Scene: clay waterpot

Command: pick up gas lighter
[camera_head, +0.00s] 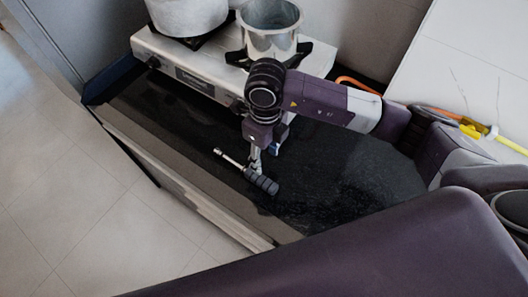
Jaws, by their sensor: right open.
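The gas lighter (262,182) lies on the black countertop (340,190) near its front edge. It has a dark ribbed handle and a thin silver barrel pointing up and left. My right gripper (255,165) points down at the lighter, over its middle, where barrel meets handle. Its jaws are open. The fingertips are small and partly overlap the lighter, so I cannot tell whether they touch it. My left gripper is not in view.
Behind the lighter stands a silver gas stove (190,72) with a large pot (187,15) and a steel pot (270,35). An orange hose (355,84) and a yellow item (472,130) lie at the right. Counter left of the lighter is clear.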

